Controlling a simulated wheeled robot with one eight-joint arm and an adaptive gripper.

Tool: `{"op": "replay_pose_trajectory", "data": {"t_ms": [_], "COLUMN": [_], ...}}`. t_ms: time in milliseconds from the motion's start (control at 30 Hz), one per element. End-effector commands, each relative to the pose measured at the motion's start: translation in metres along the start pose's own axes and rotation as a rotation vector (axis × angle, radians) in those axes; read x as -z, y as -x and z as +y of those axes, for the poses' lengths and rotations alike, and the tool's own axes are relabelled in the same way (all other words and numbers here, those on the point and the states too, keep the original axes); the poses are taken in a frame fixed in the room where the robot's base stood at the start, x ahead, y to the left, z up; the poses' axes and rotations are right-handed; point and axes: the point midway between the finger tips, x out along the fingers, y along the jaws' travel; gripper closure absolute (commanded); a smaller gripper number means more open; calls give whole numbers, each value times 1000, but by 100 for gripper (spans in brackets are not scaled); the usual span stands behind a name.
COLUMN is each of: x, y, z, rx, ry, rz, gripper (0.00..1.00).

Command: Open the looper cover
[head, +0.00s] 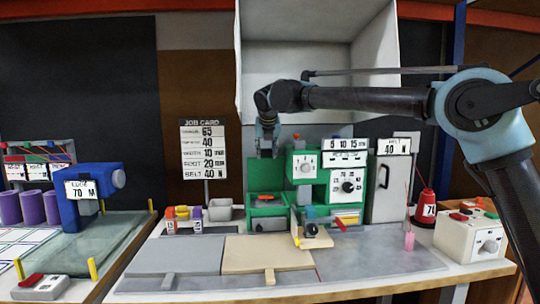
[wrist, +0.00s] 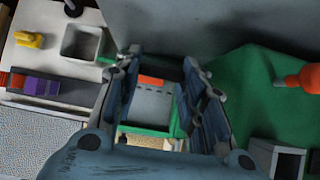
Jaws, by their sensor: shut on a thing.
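The green rug-binding machine (head: 305,180) stands at the middle of the bench. At its left is a green panel, which I take to be the looper cover (head: 265,178), above a low green part with a red piece (head: 265,197). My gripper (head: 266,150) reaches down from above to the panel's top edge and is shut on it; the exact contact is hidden. In the wrist view my gripper (wrist: 160,65) shows two fingers with an orange strip (wrist: 150,80) and a grey surface with green edges between them.
A grey bin (head: 220,209) and small colored spools (head: 182,213) stand left of the machine. A grey upright box (head: 388,180) and a red cone (head: 426,205) are to the right. Flat grey and tan plates (head: 268,252) lie in front. A pale hood (head: 300,60) hangs behind my arm.

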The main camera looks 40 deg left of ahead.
Motion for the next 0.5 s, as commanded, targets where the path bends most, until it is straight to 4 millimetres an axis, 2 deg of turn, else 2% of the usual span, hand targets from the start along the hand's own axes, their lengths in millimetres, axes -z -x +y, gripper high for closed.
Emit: {"op": "replay_pose_trajectory", "data": {"t_ms": [400,433,500], "x": [-3,-3,-3], "y": [0,0,0], "z": [-3,-3,-2], "rx": [4,4,4], "ry": [0,0,0], "rz": [-3,-3,-3], "gripper": [100,61,45]}}
